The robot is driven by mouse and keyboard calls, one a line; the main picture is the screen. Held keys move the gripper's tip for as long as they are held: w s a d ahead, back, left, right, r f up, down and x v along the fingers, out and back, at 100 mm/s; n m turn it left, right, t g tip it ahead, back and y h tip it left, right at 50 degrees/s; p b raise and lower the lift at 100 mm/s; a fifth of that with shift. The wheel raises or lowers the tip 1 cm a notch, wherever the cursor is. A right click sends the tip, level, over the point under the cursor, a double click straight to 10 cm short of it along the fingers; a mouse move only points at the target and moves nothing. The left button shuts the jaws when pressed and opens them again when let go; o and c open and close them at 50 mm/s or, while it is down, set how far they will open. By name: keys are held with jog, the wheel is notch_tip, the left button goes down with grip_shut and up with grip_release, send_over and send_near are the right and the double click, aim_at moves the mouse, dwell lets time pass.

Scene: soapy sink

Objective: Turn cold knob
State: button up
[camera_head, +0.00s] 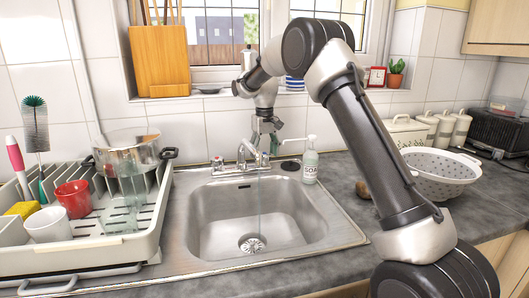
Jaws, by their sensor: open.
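The chrome tap (247,152) stands at the back rim of the steel sink (215,215). A thin stream of water seems to fall from its spout toward the drain. The left knob (217,162) has a red mark and is in plain view. The right knob (265,158), on the side away from the red mark, is small and partly hard to make out below my gripper. My gripper (267,140) points down just above and behind the tap's right side. It is open and holds nothing that I can see. Whether it touches the knob cannot be told.
A soap bottle (310,162) stands right of the tap. A dish rack (120,245) with a steel pot (127,152), a red cup (73,199) and a white cup (48,225) is at left. A white colander (440,175) is at right. The sink basin looks empty.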

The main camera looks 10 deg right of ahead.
aim_at(265, 153)
notch_tip(265, 153, up, 12)
dwell(0.5)
